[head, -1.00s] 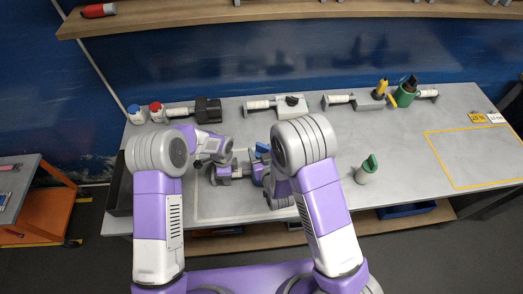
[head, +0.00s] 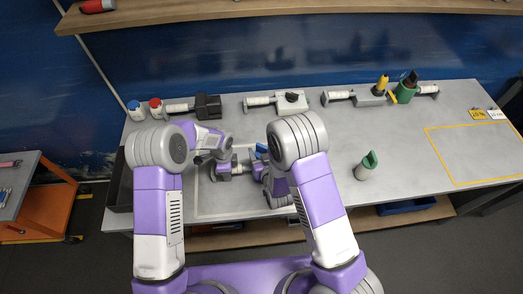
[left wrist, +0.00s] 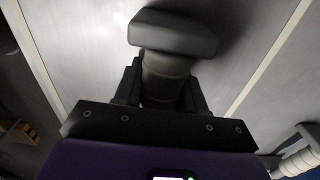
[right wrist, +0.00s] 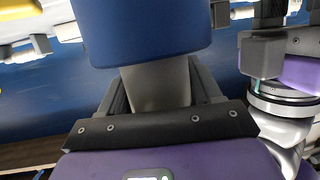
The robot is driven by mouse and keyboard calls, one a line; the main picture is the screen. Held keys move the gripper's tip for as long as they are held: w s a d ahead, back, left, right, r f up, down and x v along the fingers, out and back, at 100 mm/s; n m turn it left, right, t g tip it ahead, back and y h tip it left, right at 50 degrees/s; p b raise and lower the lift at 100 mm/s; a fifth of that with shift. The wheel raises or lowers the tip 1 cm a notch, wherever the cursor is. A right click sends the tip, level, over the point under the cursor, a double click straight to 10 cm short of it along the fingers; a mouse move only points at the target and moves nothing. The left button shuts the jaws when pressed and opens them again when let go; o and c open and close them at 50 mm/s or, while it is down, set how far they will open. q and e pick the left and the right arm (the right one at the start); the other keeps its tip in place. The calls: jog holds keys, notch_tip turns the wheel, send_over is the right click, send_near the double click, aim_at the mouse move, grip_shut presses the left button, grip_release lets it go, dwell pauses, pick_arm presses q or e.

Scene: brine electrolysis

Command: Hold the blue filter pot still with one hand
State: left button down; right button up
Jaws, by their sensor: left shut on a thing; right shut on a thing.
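The blue filter pot shows in the right wrist view as a large blue block (right wrist: 145,30) above a grey neck (right wrist: 158,85). In the head view only a small blue part (head: 261,148) shows behind my right arm. My right gripper (right wrist: 155,95) is shut on the grey neck. In the head view my left gripper (head: 222,168) is close to the left of the pot. Both grippers partly hide what they hold.
A green-topped pale pot (head: 366,168) stands on the grey table (head: 320,190) to the right. Several grey fixtures with pale handles, such as this one (head: 290,101), line the back. Two bottles (head: 136,110) stand back left. A yellow-outlined area (head: 475,155) at right is empty.

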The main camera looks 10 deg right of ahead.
jog(key=shift+f, duration=0.65)
jog(key=o, duration=1.2)
jog(key=shift+s, duration=0.15)
jog(key=v, duration=0.7)
jog(key=shift+s+r, duration=0.1)
jog(key=shift+s, duration=0.05)
